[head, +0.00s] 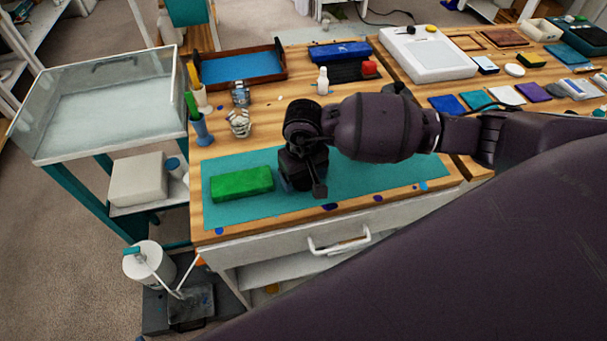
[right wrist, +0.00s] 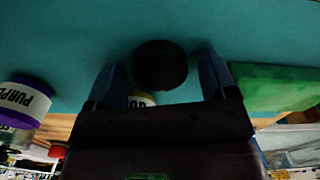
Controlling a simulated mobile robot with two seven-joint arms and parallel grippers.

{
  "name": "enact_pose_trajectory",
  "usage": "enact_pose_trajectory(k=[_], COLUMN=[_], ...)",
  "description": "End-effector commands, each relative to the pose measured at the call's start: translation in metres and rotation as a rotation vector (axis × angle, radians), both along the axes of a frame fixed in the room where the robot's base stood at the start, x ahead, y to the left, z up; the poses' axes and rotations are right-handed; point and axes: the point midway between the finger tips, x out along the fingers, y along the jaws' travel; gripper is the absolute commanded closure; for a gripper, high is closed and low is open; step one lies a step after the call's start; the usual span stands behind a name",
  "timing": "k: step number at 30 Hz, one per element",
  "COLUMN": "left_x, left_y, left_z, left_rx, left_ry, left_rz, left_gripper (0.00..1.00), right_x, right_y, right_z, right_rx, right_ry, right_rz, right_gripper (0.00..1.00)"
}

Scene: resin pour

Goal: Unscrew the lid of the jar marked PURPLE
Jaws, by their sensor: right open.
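In the right wrist view a dark round lid (right wrist: 160,62) lies between the spread fingers of my right gripper (right wrist: 160,75). Below it a bit of pale label (right wrist: 140,100) shows the letters "PU"; the rest is hidden by the gripper. Another item (right wrist: 22,103) at the left edge carries a white label reading "PURPL" and a purple band; it is cut off by the frame. In the head view my right gripper (head: 303,180) points down over the teal mat (head: 250,215) and hides the jar. It is open. My left gripper is not visible.
A green block (head: 242,184) lies on the mat just left of my right gripper. A small white bottle (head: 323,81), a glass jar (head: 240,124) and a blue cup (head: 200,130) stand farther back. The mat's front left is clear.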

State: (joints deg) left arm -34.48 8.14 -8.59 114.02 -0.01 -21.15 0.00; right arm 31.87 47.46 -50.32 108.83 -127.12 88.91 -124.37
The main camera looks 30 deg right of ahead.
Motion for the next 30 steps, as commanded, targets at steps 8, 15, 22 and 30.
enact_pose_trajectory(k=[8,15,22,30], left_x=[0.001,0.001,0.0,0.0], left_y=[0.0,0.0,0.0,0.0], left_z=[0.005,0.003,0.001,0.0], left_rx=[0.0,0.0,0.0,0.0], left_ry=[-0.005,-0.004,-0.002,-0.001], left_rz=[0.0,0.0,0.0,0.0], left_gripper=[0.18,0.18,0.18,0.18], right_x=[0.001,0.001,0.001,0.001], right_y=[-0.001,-0.001,0.0,0.0], right_z=[0.025,0.072,0.108,0.123], right_rx=[-0.001,-0.002,-0.001,0.0], right_ry=[-0.005,-0.004,-0.003,0.0], right_rz=[0.002,0.001,0.001,-0.001], right_gripper=[0.22,0.22,0.22,0.22])
